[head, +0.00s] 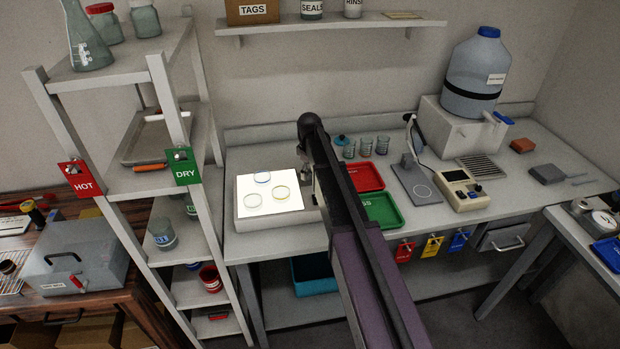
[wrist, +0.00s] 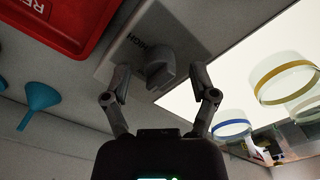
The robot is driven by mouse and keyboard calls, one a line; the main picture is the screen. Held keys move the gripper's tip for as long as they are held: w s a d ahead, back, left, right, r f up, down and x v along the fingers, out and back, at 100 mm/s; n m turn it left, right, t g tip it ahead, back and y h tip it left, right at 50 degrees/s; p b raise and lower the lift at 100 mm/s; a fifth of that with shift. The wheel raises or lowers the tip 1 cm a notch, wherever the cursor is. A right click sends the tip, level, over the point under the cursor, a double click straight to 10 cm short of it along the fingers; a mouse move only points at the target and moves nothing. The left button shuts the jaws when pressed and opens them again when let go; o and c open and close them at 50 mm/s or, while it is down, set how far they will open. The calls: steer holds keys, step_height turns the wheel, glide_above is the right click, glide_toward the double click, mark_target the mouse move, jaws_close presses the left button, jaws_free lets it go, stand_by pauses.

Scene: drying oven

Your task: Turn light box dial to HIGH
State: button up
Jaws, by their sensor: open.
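The light box (head: 273,219) stands on the bench with its white panel lit, and several clear ringed dishes lie on the panel. In the wrist view the lit panel (wrist: 225,75) is at the right, with a blue-ringed and a yellow-ringed dish. The grey dial (wrist: 160,62) sits on a plate at the box's side, next to a label that seems to read HIGH. My gripper (wrist: 163,82) is open, with one finger on each side of the dial. I cannot tell whether they touch it. In the head view my arm hides the dial.
A red tray (wrist: 45,40) lies close beside the dial plate, with a teal funnel (wrist: 38,103) near it. In the head view a green tray (head: 382,210) lies right of my arm. A shelf rack (head: 150,185) stands left of the light box.

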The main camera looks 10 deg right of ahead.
steer(key=shift+f, duration=0.4)
steer(key=shift+c, duration=0.2)
steer(key=shift+d, duration=0.1)
jaws_close()
